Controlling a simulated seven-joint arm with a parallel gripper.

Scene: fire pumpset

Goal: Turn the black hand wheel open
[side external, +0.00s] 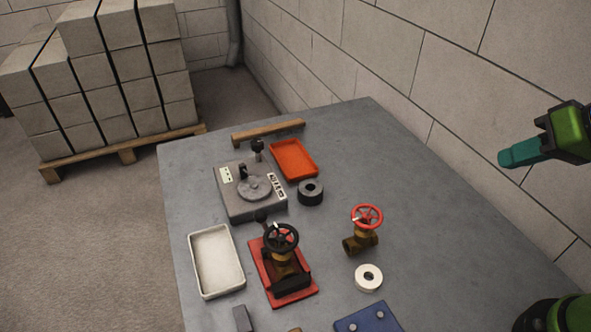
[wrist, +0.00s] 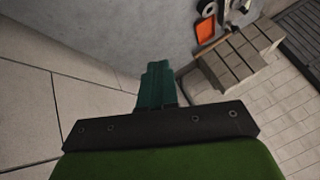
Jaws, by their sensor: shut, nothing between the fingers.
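The black hand wheel (side external: 281,238) sits on top of a brass valve (side external: 284,262). The valve is held in a dark clamp on a red base plate (side external: 307,287) on the grey table. My gripper (side external: 503,159) is at the right edge of the side external view, well above the table and far from the wheel. Its teal fingers are together and hold nothing. They also show shut in the wrist view (wrist: 156,85). I cannot make out the black wheel in the wrist view.
A second valve with a red wheel (side external: 367,216) stands right of the black one. A white tray (side external: 195,268), a grey device (side external: 236,207), an orange tray (side external: 293,160), black ring (side external: 311,192) and white ring (side external: 368,278) surround it. A blue block (side external: 366,320) lies at the front. The table's right side is clear.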

